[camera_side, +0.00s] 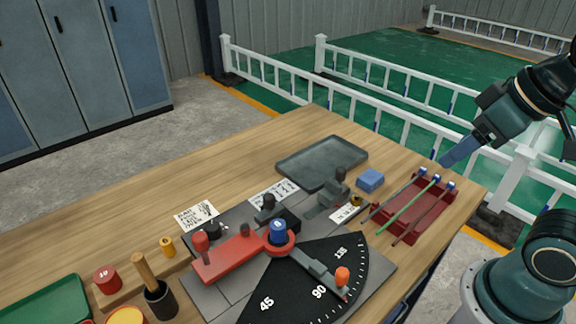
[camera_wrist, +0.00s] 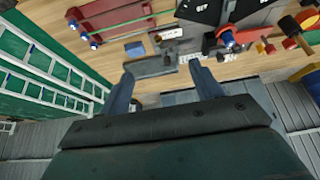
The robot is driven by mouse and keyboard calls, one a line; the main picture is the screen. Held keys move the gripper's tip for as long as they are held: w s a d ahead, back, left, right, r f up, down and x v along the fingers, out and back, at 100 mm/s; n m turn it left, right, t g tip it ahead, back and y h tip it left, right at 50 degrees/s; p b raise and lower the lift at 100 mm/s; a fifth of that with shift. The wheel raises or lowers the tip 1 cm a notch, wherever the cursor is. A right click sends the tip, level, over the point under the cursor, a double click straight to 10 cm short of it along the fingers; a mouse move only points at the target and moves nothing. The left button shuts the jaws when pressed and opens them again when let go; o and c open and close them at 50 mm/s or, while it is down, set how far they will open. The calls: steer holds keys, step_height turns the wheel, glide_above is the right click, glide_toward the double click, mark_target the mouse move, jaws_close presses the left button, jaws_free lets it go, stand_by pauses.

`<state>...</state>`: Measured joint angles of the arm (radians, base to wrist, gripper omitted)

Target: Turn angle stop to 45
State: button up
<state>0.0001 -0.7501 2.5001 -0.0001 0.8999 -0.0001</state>
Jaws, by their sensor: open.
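The angle stop is a grey arm (camera_side: 318,270) with an orange knob (camera_side: 342,275) at its outer end. It lies across the black dial (camera_side: 300,292) from the blue-capped pivot (camera_side: 278,232), between the 90 and 135 marks. The 45 mark (camera_side: 266,303) shows on the dial's near left. My gripper (camera_side: 452,155) hangs above the far right of the table, well away from the knob. In the wrist view its two fingers (camera_wrist: 162,85) are apart with nothing between them. Part of the dial (camera_wrist: 205,12) shows at the top there; I cannot make out the knob.
A red lever (camera_side: 232,260) joins the pivot. A red rack (camera_side: 420,212) with several rods stands at the right, beside a blue block (camera_side: 370,180). A grey tray (camera_side: 322,160) lies behind. White railings (camera_side: 390,128) run behind the table.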

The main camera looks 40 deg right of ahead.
steer(key=c, duration=0.5)
steer(key=n+g, duration=0.6)
steer(key=n, duration=1)
glide_above(343, 271)
step_height(343, 271, down, 6)
steer(key=f, duration=0.1)
steer(key=shift+r, duration=0.25)
steer(key=shift+f, duration=0.1)
steer(key=shift+f, duration=6.8)
